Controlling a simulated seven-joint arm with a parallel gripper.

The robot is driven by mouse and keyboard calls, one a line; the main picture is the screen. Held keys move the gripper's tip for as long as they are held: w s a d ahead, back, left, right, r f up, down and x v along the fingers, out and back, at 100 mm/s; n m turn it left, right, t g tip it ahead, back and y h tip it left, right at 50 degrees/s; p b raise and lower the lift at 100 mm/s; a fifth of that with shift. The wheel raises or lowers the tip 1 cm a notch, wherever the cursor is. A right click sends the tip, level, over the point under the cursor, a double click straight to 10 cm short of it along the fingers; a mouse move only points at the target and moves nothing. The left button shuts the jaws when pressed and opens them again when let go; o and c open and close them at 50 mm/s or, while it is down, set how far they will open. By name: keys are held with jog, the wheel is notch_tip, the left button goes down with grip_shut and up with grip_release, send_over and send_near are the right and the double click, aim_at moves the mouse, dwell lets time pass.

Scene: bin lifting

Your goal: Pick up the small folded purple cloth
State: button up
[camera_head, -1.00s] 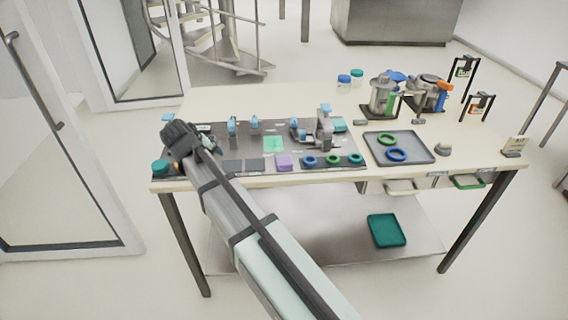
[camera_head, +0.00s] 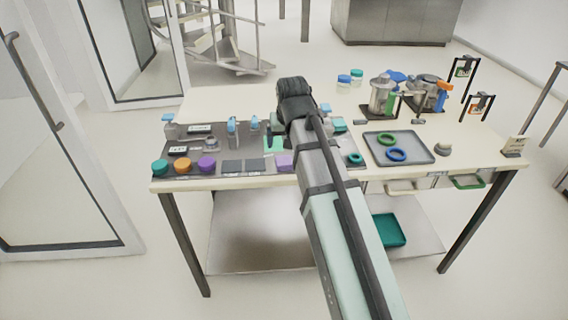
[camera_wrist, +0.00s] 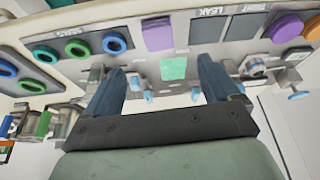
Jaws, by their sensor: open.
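The small purple cloth (camera_head: 285,162) lies near the front edge of the dark mat, partly covered by my arm in the head view. In the wrist view the cloth (camera_wrist: 157,34) is a flat purple square at the top centre. My gripper (camera_wrist: 162,74) is open and empty in the wrist view, its two dark blue fingers wide apart. The cloth lies beyond the fingertips, apart from them. In the head view my arm hides the fingers.
A green square (camera_wrist: 173,69) shows between the fingers. Teal, orange and purple (camera_head: 207,163) round lids stand at the mat's left. Blue and green rings are on the right, some on a grey tray (camera_head: 423,151). Valve fittings stand behind the cloth.

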send_over(284, 160)
jog(key=s, duration=0.3)
notch_tip(284, 160, down, 7)
jog(key=shift+w+a+f, duration=0.1)
jog(key=shift+w+f, duration=0.05)
jog(key=shift+x, duration=2.65)
jog(key=shift+w, duration=0.1)
jog(key=shift+c, duration=0.4)
jog(key=c, duration=1)
jog(key=shift+c, duration=0.2)
notch_tip(284, 160, up, 10)
